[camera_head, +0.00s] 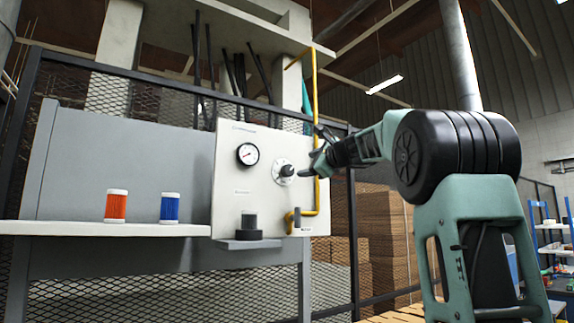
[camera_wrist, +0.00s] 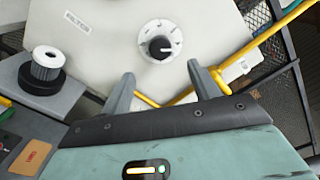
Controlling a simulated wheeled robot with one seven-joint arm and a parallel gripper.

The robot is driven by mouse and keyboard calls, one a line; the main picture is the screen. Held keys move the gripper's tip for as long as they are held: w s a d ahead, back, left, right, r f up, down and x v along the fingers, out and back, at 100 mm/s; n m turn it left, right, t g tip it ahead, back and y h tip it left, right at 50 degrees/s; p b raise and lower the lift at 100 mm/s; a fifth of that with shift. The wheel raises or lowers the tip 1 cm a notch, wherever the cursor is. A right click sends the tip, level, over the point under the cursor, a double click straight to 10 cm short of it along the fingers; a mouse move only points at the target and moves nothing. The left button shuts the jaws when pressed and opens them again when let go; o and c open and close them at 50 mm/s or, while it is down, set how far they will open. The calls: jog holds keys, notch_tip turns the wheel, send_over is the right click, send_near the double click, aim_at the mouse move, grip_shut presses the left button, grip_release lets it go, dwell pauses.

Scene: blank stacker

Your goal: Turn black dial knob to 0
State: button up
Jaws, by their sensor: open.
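The black dial knob (camera_head: 287,170) sits on a round white dial plate on the pale panel (camera_head: 232,200). In the wrist view the knob (camera_wrist: 160,47) shows in front of my gripper (camera_wrist: 158,80), with a light pointer mark on it; the numbers around it are too small to read. My gripper is open, its two grey fingers apart with nothing between them. The fingertips are short of the knob and not touching it. In the head view my gripper (camera_head: 318,163) is just right of the knob, its fingers partly merged with the dark wrist.
A round gauge (camera_head: 247,154) is left of the knob. A yellow pipe (camera_head: 316,120) runs down the panel's right side. Orange (camera_head: 116,206) and blue (camera_head: 170,208) filters stand on the shelf at left.

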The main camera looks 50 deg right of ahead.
aim_at(289, 170)
jog(key=p+x, duration=0.5)
jog(key=x, duration=0.6)
jog(key=shift+a+r+p, duration=0.1)
jog(key=shift+r+p, duration=0.1)
jog(key=shift+p, duration=0.15)
jog(key=shift+w+f, duration=0.15)
jog(key=shift+w, duration=0.2)
jog(key=c, duration=1)
